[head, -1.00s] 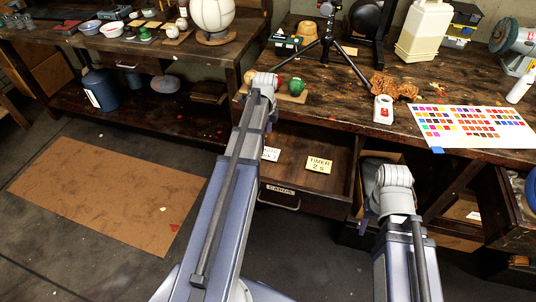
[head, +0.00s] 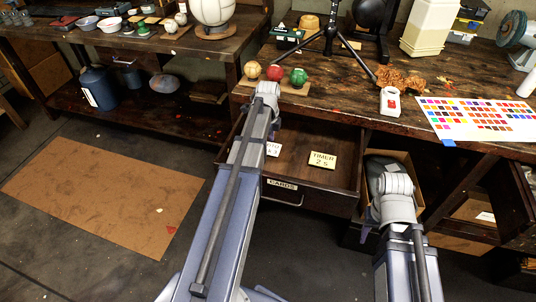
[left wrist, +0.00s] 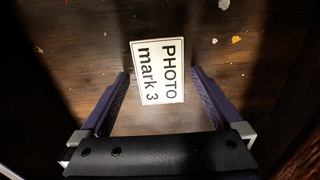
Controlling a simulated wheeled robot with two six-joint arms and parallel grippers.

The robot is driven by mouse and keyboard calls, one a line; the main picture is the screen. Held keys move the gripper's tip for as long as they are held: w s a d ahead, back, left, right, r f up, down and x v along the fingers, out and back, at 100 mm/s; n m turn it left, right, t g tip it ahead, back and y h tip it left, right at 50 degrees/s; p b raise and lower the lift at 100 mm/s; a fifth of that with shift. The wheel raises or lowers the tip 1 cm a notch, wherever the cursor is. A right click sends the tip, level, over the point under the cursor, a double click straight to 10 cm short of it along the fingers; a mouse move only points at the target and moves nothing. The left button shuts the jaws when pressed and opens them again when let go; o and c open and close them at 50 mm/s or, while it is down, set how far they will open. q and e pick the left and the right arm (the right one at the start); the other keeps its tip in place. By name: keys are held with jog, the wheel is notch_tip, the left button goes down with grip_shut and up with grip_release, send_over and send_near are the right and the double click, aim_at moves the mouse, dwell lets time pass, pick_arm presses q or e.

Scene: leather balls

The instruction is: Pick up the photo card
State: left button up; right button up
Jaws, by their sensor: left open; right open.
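The photo card (left wrist: 158,71) is white with black print reading "PHOTO mark 3". It lies flat on the brown wooden bottom of the open drawer (head: 341,186). In the head view only the right part of the card (head: 273,149) shows beside my left arm. My left gripper (left wrist: 160,74) is open, with a purple finger on either side of the card in the left wrist view. The card is not gripped, and the height of the fingers above it is unclear.
A "TIMER 2 s" card (head: 322,160) lies to the right in the same drawer, labelled "CARDS" (head: 282,184). The workbench (head: 340,104) overhangs behind it, with red, green and tan balls on a small board (head: 262,84). A color chart (head: 478,118) lies at right.

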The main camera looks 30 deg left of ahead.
pick_arm(q)
jog(key=shift+f, duration=0.4)
jog(key=shift+r, duration=0.1)
jog(key=shift+c, duration=0.2)
jog(key=c, duration=1.2)
